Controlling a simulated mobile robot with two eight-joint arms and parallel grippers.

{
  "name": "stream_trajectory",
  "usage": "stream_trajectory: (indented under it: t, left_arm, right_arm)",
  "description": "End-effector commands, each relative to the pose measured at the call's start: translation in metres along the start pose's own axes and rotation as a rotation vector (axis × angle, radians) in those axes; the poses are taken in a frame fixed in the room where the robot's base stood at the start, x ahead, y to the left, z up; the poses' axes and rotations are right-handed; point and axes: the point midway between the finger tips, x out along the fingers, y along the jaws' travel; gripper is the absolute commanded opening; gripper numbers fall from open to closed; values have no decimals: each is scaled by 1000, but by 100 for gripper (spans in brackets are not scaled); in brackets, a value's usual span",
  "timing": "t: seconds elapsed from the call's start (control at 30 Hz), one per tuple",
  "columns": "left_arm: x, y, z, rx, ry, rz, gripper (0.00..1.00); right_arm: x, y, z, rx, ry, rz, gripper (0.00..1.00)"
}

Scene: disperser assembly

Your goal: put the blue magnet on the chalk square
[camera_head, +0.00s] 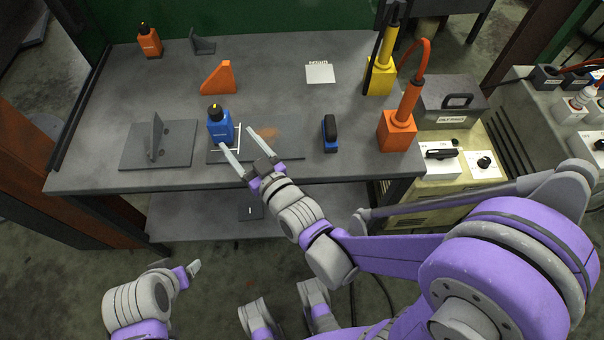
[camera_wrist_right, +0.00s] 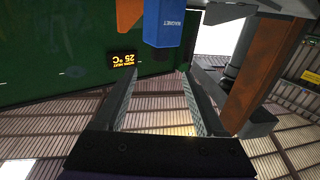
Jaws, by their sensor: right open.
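The blue magnet (camera_head: 219,127) stands upright on a dark plate (camera_head: 284,137) near the table's front edge. White chalk lines (camera_head: 238,134) show around its base, so it appears to stand within the chalk square; part of the outline is hidden. My right gripper (camera_head: 235,137) is open, its two fingers spread apart just in front and to the right of the magnet. In the right wrist view the magnet (camera_wrist_right: 171,22) shows at the top, beyond the open, empty fingers. My left gripper (camera_head: 181,268) hangs low in front of the table; its jaw opening is unclear.
A grey angle plate (camera_head: 157,140) stands left of the magnet. An orange magnet (camera_head: 149,41) and orange triangle (camera_head: 218,79) are farther back. A blue-black tool (camera_head: 330,134), orange device (camera_head: 400,127) and yellow device (camera_head: 381,75) stand to the right. The table's middle is mostly clear.

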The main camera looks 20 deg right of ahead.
Motion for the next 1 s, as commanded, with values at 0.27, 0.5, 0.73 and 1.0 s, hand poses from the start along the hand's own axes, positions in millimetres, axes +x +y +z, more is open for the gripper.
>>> stream_trajectory:
  t: [0.27,0.5,0.73,1.0]
  left_arm:
    - [0,0,0,0,0,0,73]
    - [0,0,0,0,0,0,73]
    - [0,0,0,0,0,0,73]
    - [0,0,0,0,0,0,73]
  right_arm:
    - [-31,36,31,11,-320,50,72]
    - [-137,77,77,85,-828,163,72]
    - [-216,85,91,148,-1099,236,72]
    - [-228,85,93,160,-1141,247,72]
